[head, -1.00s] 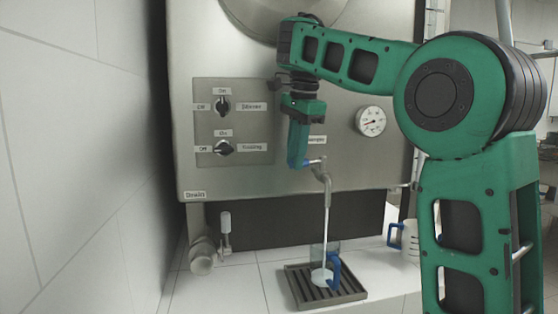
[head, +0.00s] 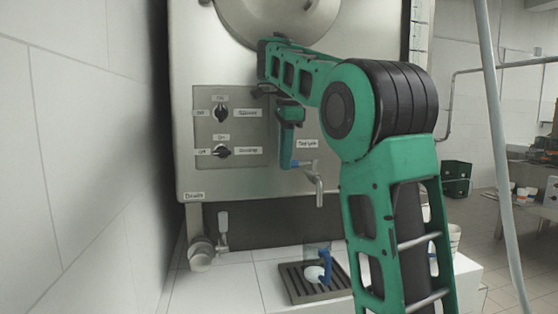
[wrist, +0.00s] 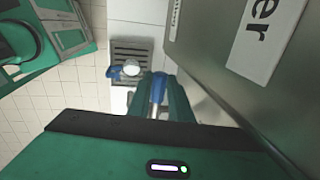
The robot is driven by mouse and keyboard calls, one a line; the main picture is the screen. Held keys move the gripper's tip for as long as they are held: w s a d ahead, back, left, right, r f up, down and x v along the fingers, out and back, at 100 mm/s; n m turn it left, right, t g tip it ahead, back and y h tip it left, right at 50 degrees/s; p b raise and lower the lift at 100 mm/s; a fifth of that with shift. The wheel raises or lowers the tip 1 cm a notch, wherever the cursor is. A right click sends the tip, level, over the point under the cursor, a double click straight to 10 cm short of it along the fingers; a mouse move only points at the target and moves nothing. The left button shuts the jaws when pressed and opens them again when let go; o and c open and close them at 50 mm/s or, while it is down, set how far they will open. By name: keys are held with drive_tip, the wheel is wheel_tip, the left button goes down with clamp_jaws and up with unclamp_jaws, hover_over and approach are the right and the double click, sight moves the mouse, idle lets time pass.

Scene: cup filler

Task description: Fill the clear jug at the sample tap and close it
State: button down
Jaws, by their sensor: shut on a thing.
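The sample tap (head: 319,186) sticks out of the steel tank's front, its spout pointing down and no stream showing below it. My gripper (head: 291,163) is at the tap, shut on its blue lever (head: 306,164). In the wrist view my gripper's fingers (wrist: 160,100) close around the lever (wrist: 158,82). The clear jug (head: 313,254) with a blue handle stands upright on the drip tray (head: 290,290) below the spout. White liquid lies in its bottom; the exact level is hard to tell. The jug also shows in the wrist view (wrist: 131,68).
A panel (head: 228,128) with two black knobs is on the tank at left. A drain valve (head: 203,252) stands low at left by the tiled wall. My arm covers the counter's right part. Green crates (head: 456,178) stand far right.

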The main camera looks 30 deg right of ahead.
drive_tip(key=c, duration=1.6)
unclamp_jaws()
drive_tip(key=shift+w, duration=0.2)
drive_tip(key=shift+r, duration=0.1)
drive_tip(key=shift+s+a+r, duration=0.1)
drive_tip(key=shift+s+r, duration=0.2)
drive_tip(key=shift+r, duration=1.4)
drive_tip(key=shift+s+a+r, duration=0.1)
drive_tip(key=shift+s+r, duration=0.2)
drive_tip(key=shift+r, duration=1.45)
drive_tip(key=shift+s+a+r, duration=0.1)
drive_tip(key=shift+s+r, duration=0.2)
drive_tip(key=shift+r, duration=1.4)
